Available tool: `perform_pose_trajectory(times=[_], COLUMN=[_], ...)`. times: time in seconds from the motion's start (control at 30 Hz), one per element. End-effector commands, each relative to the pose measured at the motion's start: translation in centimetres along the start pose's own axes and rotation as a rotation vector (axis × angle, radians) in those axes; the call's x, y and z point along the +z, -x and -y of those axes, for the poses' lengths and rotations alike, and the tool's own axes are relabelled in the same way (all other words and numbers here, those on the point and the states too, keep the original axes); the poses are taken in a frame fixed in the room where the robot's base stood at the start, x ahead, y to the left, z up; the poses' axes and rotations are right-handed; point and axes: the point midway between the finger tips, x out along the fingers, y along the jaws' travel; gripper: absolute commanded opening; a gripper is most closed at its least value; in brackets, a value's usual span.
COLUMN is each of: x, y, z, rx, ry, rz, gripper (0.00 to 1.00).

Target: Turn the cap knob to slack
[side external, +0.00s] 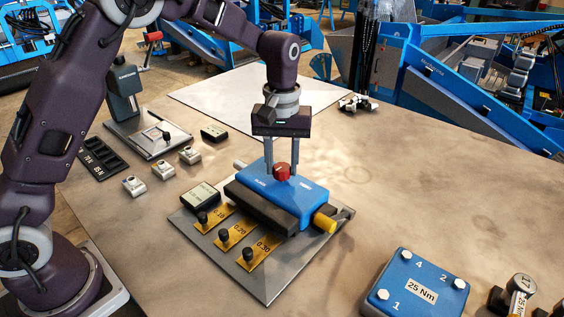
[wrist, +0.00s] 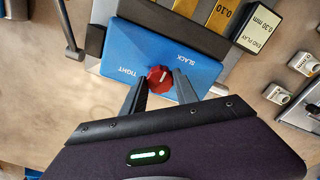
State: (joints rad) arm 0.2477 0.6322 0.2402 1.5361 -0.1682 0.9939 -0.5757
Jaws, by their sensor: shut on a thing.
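The red cap knob (side external: 282,172) sits on top of a blue block (side external: 304,203) on a grey base plate (side external: 268,287). In the wrist view the red knob (wrist: 160,79) has a pale mark on its top, and the blue block (wrist: 125,43) carries the words TIGHT, on the left, and SLACK, on the right. The mark's exact heading is hard to read. My gripper (side external: 281,168) points straight down, its two fingers shut on the knob's sides. The wrist view shows the gripper (wrist: 161,82) with one finger on each side of the knob.
A card reading END PLAY 0.30 mm (wrist: 258,28) stands by the block. Yellow plates marked 0.10, 0.20 and 0.30 (side external: 259,250) with black knobs lie in front. A blue 25 Nm box (side external: 421,290) stands front right.

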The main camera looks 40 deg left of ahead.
Motion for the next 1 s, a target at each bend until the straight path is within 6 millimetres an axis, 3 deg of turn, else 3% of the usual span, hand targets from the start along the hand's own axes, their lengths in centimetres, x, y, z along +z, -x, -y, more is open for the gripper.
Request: perform_pose_trajectory(times=[0.07, 0.1, 0.2, 0.53, 0.8, 1.0], x=[0.0, 0.0, 0.0, 0.0, -0.1, 0.0], y=[0.1, 0.1, 0.1, 0.3, 5.5, 7.2], z=[0.0, 0.0, 0.0, 0.0, -0.1, 0.0], rx=[0.002, 0.002, 0.001, 0.002, 0.004, 0.001], ry=[0.000, -0.001, -0.001, -0.001, -0.003, -0.002], rz=[-0.001, -0.001, -0.001, -0.001, -0.004, -0.001], gripper=[0.00, 0.37, 0.57, 0.57, 0.57, 0.57])
